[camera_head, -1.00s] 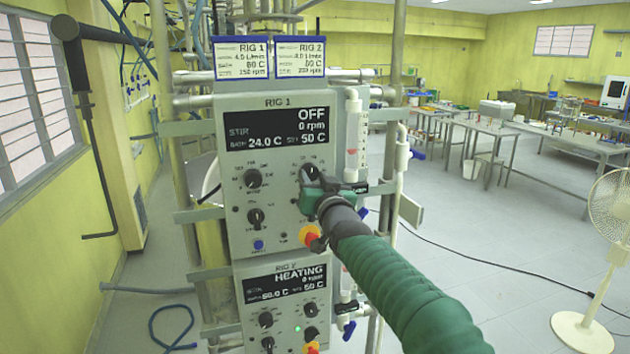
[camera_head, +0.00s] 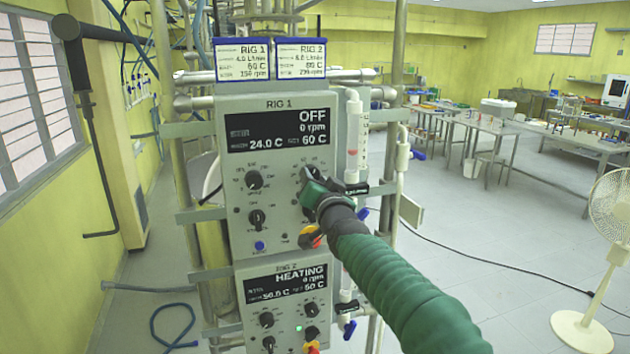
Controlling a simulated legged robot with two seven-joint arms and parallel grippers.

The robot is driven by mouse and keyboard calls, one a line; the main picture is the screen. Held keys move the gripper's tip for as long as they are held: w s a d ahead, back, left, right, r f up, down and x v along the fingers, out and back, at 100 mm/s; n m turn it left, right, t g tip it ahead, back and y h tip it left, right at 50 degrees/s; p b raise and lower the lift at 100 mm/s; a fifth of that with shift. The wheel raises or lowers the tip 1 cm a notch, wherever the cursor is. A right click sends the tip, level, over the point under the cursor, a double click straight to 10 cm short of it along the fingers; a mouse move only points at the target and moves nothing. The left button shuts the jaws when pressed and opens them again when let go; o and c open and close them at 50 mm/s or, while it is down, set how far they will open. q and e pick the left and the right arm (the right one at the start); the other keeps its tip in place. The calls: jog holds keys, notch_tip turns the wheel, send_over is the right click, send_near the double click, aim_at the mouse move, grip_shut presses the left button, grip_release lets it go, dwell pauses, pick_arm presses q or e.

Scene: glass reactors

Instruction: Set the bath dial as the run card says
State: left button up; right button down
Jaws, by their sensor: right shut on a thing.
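The RIG 1 panel (camera_head: 281,222) is upright in front of me. Its display (camera_head: 278,131) reads OFF, 0 rpm, bath 24.0 C and set 60 C. My left gripper is not in view.
Below is the RIG 2 panel (camera_head: 288,302), which reads HEATING. A red and yellow knob (camera_head: 311,238) sits close under my right gripper. A glass tube flowmeter (camera_head: 353,140) stands just right of the panel. A white fan (camera_head: 597,255) stands far right on open floor.

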jog(key=shift+d+r, duration=0.1)
jog(key=shift+r, duration=0.25)
jog(key=c, duration=1.3)
grip_release()
jog(key=shift+o, duration=1.3)
jog(key=shift+w+f, duration=0.15)
jog(key=shift+f, duration=0.05)
jog(key=shift+o, duration=0.6)
jog(key=shift+w+f, duration=0.2)
jog(key=shift+a, duration=0.2)
jog(key=shift+s, duration=0.15)
